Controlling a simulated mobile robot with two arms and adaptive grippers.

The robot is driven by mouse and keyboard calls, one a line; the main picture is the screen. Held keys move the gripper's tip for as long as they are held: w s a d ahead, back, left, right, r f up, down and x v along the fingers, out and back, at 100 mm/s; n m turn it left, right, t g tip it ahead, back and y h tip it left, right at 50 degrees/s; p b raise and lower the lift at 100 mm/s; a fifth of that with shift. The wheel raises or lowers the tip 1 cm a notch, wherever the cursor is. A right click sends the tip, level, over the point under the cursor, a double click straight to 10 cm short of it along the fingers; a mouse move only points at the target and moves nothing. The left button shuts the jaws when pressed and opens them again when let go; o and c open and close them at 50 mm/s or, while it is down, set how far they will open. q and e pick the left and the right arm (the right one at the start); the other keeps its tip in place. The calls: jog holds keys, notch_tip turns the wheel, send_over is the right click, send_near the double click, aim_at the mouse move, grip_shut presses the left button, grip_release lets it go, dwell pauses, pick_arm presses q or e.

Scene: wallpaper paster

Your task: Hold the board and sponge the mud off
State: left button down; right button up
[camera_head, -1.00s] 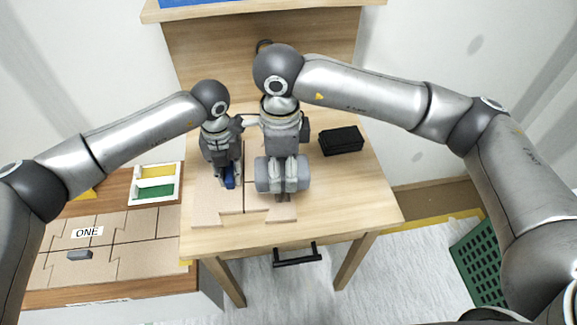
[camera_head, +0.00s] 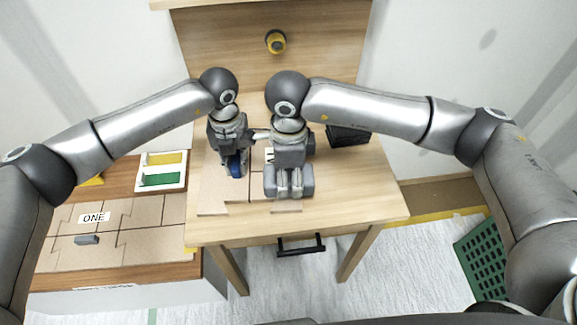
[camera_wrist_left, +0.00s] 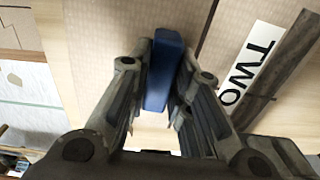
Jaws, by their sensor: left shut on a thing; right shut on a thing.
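The tan board (camera_head: 213,190) lies flat on the wooden table (camera_head: 330,215), partly covered by my grippers. It also shows in the left wrist view (camera_wrist_left: 222,35) with a white label TWO (camera_wrist_left: 250,65). A dark brown strip (camera_wrist_left: 285,65), perhaps mud, runs beside the label. My left gripper (camera_head: 236,168) is shut on a blue block (camera_wrist_left: 163,72), a handle at the board. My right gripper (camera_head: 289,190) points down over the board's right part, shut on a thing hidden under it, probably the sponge.
A black box (camera_head: 348,136) stands behind the right gripper. At left, another board (camera_head: 135,225) marked ONE and a white tray (camera_head: 162,185) with yellow and green parts lie on a lower bench. The table's right front is clear.

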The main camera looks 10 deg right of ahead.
pick_arm(q)
jog(key=shift+s+f, duration=0.15)
jog(key=shift+f, duration=0.05)
pick_arm(e)
jog(key=shift+f, duration=0.2)
jog(key=shift+r, duration=0.1)
